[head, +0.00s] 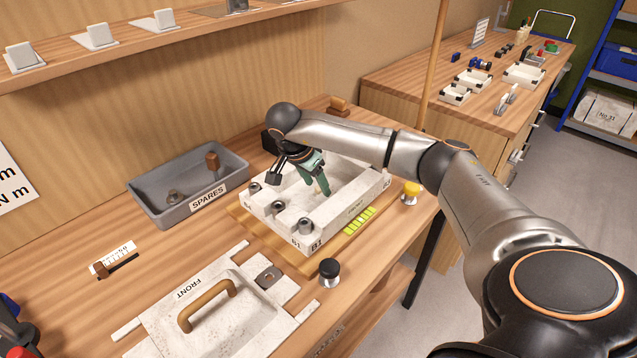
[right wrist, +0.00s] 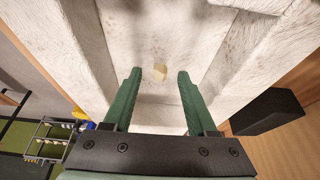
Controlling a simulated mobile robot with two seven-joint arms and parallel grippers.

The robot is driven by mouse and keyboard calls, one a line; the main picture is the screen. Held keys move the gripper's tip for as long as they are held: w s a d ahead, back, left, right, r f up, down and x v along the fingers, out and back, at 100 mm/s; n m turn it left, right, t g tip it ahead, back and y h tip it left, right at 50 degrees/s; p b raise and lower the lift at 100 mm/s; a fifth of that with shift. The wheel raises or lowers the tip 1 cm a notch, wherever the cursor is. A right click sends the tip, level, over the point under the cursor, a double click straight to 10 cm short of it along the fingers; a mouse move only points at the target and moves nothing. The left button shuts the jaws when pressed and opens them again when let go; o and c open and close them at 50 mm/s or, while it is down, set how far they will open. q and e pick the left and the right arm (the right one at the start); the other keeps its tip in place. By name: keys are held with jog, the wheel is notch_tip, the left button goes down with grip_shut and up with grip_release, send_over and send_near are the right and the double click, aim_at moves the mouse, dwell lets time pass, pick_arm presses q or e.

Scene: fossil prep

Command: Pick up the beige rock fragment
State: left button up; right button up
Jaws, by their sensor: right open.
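In the head view my right gripper (head: 321,190) points down into the white box (head: 345,222), and the fragment cannot be made out there. My left gripper is not in view.
The box has raised walls and round metal fittings at its near side. A grey SPARES tray (head: 160,212) stands to its left. A white FRONT cover with a brown handle (head: 207,305) lies in front. A black knob (head: 329,270) and a yellow knob (head: 411,190) stand nearby.

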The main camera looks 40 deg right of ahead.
grip_shut()
dwell(0.3)
jog(key=shift+r, duration=0.1)
